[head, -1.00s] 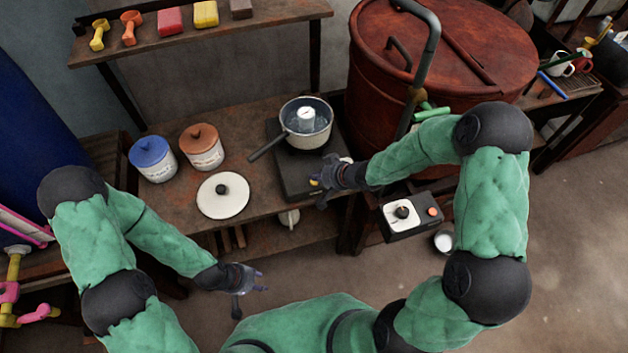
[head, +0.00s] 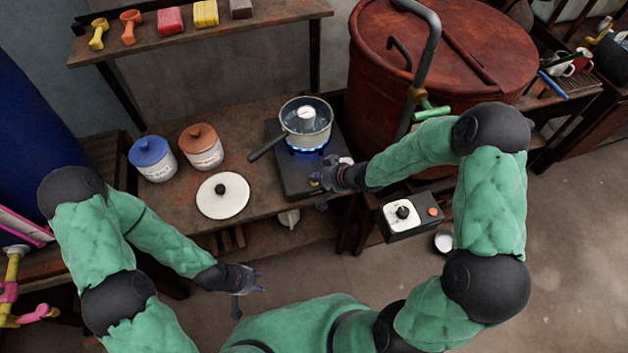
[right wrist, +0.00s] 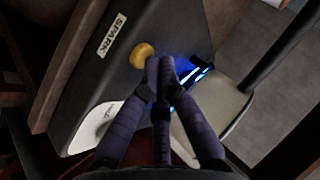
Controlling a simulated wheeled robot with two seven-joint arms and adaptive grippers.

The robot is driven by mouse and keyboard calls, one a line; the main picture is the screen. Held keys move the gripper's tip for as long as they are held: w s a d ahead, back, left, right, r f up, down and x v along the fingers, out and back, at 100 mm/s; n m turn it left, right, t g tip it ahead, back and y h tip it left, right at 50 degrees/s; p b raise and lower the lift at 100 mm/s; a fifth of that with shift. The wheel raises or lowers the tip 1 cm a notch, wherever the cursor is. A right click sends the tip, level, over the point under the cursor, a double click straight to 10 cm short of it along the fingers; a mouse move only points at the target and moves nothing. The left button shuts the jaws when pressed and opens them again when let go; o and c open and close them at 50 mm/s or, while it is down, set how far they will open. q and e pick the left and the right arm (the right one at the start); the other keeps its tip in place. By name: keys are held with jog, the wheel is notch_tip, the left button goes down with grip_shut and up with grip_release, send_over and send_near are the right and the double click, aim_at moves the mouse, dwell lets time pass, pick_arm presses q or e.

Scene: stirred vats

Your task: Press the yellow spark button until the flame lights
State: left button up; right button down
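The burner (head: 290,178) stands on the bench with a blue flame (head: 312,150) alight under a pot (head: 305,122). The flame glow also shows in the right wrist view (right wrist: 200,75). The round yellow spark button (right wrist: 142,55) is on the burner's dark face beside the SPARK label (right wrist: 112,35). My right gripper (right wrist: 164,65) has its fingertips together and empty, just beside the button; whether they touch it I cannot tell. In the head view my right gripper (head: 320,185) is at the burner's front. My left gripper (head: 258,280) is open and empty before the bench.
A blue-lidded jar (head: 152,160), a brown-lidded jar (head: 201,148) and a white lid (head: 222,195) stand left of the burner. A large red vat (head: 440,60) is behind right. A control box (head: 408,215) sits right of my right gripper.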

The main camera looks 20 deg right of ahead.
jog(key=shift+r+p, duration=0.85)
jog(key=shift+p, duration=0.2)
notch_tip(320, 180, up, 5)
jog(key=p, duration=0.5)
jog(key=shift+p, duration=0.35)
jog(key=shift+f, duration=0.1)
dwell(0.4)
jog(key=s+a+f+g, duration=0.2)
jog(key=s+f, duration=0.5)
jog(key=s, duration=0.4)
jog(key=s+a+f+m+g+h, duration=0.1)
jog(key=s+a+f+g, duration=0.2)
jog(key=s+f, duration=0.5)
jog(key=s+g, duration=0.1)
jog(key=s, duration=0.2)
jog(key=shift+s+a+g+h, duration=0.15)
jog(key=shift+a+g+h, duration=0.15)
jog(key=shift+a+g, duration=0.1)
